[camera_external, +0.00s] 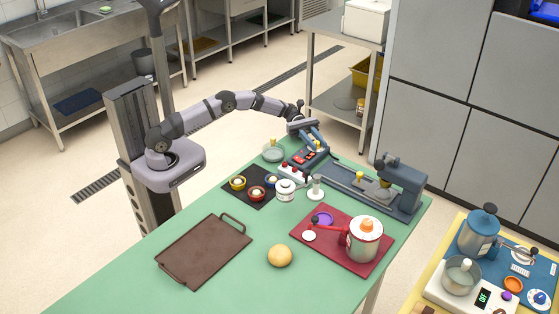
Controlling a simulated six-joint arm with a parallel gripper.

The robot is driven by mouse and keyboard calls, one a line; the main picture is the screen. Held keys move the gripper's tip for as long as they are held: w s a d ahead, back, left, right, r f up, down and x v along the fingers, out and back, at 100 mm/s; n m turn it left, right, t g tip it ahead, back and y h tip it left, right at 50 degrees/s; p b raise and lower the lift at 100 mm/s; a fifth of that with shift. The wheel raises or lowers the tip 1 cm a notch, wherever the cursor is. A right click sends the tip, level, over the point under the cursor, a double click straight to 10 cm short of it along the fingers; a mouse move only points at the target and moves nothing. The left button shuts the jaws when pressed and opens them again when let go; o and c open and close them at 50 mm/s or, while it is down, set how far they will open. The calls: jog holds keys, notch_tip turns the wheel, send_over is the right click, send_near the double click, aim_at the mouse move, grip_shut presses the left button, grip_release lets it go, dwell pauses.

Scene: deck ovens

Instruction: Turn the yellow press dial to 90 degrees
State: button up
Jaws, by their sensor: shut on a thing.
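My gripper (317,141) reaches down at the far end of the green table, over a dark blue panel (296,164) with red parts on top. A small yellow piece (319,145) shows at its fingertips and looks like the yellow press dial. The fingers appear closed on it, and they partly hide it. The dial's angle and any markings are too small to read.
Right of the panel stands a blue-grey machine (408,178) with a long base. Nearby are a white block with red knobs (291,172), a white jar (285,190) and a lidded bowl (273,152). The green table's (130,268) near left is clear.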

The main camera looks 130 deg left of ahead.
jog(key=o, duration=1)
jog(key=shift+o, duration=0.2)
jog(key=shift+s, duration=0.1)
jog(key=shift+b+v, duration=0.35)
jog(key=shift+v, duration=3.25)
